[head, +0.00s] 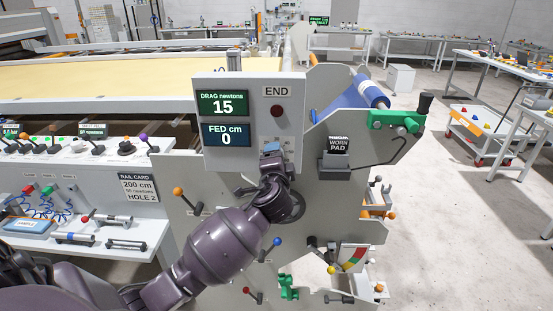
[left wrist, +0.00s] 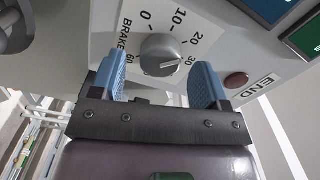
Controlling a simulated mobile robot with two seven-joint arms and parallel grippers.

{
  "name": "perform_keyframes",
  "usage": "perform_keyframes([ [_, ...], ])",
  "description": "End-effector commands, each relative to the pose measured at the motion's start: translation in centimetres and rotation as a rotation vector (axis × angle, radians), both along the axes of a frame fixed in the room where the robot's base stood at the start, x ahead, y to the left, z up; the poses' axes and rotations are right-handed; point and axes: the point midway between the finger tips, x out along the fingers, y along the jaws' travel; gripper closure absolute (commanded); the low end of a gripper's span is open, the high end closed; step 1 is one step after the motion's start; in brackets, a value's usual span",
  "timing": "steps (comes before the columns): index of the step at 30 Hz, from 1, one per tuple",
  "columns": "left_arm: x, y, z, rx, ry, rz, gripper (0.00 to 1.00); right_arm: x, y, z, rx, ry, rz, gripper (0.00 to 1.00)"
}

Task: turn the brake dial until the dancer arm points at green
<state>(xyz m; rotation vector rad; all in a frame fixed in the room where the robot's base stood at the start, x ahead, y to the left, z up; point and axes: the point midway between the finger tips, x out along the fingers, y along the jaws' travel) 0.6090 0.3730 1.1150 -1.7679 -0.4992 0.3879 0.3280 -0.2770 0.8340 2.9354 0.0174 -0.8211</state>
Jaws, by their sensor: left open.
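The brake dial (left wrist: 161,54) is a grey knob on a white scale plate in the left wrist view; its white pointer line lies near the 30 mark. My left gripper (left wrist: 160,80) is open, with blue fingertips on either side of the dial's near side, apart from it. In the head view my left gripper (head: 272,150) is at the panel's lower edge and its arm hides the dial. A coloured gauge (head: 354,257) with red, yellow and green bands sits low on the machine. A rod with a yellow ball (head: 331,270), perhaps the dancer arm, hangs left of it, not visibly at green.
The display panel (head: 249,82) reads drag 15 newtons and fed 0 cm. Beside it are a worn pad box (head: 336,160), a green bracket (head: 397,120) and a blue roll (head: 362,92). Several ball-tipped levers stick out below.

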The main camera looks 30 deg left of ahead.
Motion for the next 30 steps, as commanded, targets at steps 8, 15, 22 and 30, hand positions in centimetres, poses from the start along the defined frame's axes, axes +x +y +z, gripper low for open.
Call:
perform_keyframes([
  [8,-4.3,-2.6,-0.2,-0.004,0.001,-0.002,0.31,0.6,0.2,-0.1,0.002,-0.013,0.002,0.43],
  [15,-7.2,-4.4,-0.2,-0.003,0.001,-0.001,0.31,0.4,0.2,-0.5,0.003,-0.007,0.001,0.43],
  [22,-8.2,-5.0,0.0,-0.002,0.0,-0.001,0.31,-0.3,0.0,-1.1,0.002,0.01,-0.002,0.43],
  [30,-8.2,-5.0,0.0,-0.001,0.0,-0.001,0.31,-0.5,0.0,-1.3,0.002,0.015,-0.004,0.43],
])
